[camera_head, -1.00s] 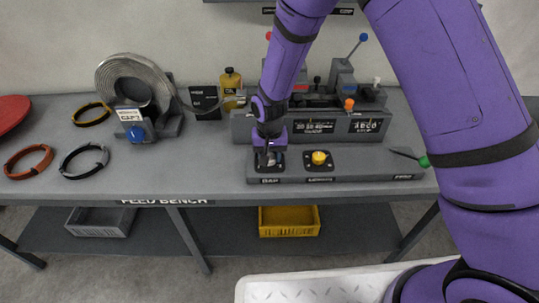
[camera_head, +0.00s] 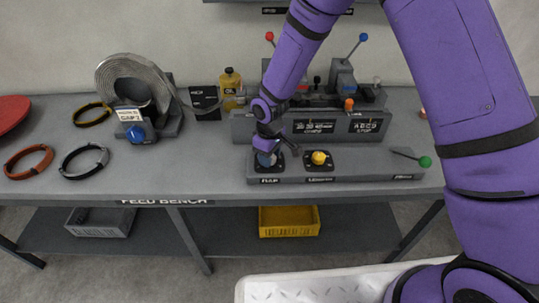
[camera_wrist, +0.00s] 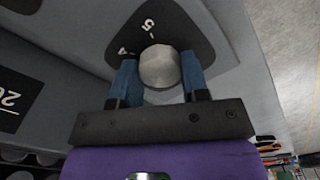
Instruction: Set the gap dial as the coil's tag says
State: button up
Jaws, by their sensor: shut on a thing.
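The coil (camera_head: 148,74) of grey strip stands at the back left. Its white tag (camera_head: 129,114) seems to read "GAP" and a digit that I cannot make out surely. The gap dial (camera_wrist: 159,67) is a round grey knob on a dark plate (camera_wrist: 176,22), where a 5 and a 4 show. In the head view my gripper (camera_head: 267,160) hides most of the knob at the left of the front panel. In the wrist view its blue fingers (camera_wrist: 158,82) are shut on the knob, one on each side.
A yellow knob (camera_head: 319,158) is right of the dial, and a green-tipped lever (camera_head: 424,162) farther right. The machine block (camera_head: 243,127) with levers stands behind. Orange (camera_head: 29,161) and black (camera_head: 83,160) rings lie at the left. A yellow bottle (camera_head: 229,82) stands behind.

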jog(key=n, duration=0.5)
jog(key=shift+n, duration=0.3)
dwell(0.5)
jog(key=o, duration=0.9)
notch_tip(320, 180, up, 11)
jog(key=shift+f, duration=0.1)
